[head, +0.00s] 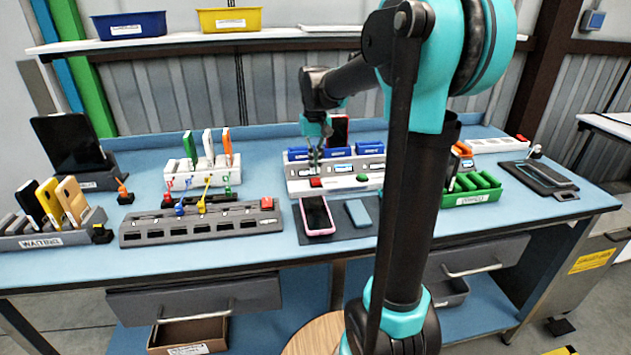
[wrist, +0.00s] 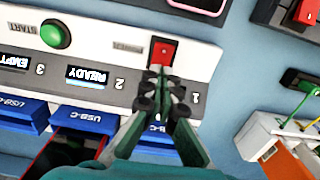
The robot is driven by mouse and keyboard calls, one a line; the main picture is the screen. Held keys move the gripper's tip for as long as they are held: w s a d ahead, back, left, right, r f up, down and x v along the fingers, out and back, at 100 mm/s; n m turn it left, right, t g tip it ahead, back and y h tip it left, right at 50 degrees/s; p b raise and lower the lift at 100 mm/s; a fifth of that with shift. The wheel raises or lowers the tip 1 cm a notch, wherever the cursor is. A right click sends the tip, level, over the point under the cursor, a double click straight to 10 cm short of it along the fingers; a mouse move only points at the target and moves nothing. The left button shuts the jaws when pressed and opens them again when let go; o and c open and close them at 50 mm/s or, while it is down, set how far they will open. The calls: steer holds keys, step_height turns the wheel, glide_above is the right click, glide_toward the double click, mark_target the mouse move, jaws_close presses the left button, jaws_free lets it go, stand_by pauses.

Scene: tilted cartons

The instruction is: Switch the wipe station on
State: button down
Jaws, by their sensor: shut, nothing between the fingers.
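The wipe station (head: 300,189) is a pale console with blue USB-C docks on the workbench. It also fills the left of the wrist view (wrist: 100,45). Its red switch (wrist: 163,52) sits near one end, and also shows in the head view (head: 316,183). A green START button (wrist: 55,33) is further along. Display 2 reads READY and display 3 reads EMPTY; display 1 is hidden by my fingers. My gripper (wrist: 163,76) is shut and empty, its tips right beside the red switch. I cannot tell whether they touch it. It shows above the console (head: 315,160).
A phone (head: 338,130) stands in a dock behind my gripper. A pink-edged phone (head: 317,216) lies on a dark mat in front. A grey slotted rack (head: 200,230) with colored keys lies to the left, a green tray (head: 473,197) to the right.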

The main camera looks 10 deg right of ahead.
mark_target(315, 179)
steer(key=shift+r, duration=2.25)
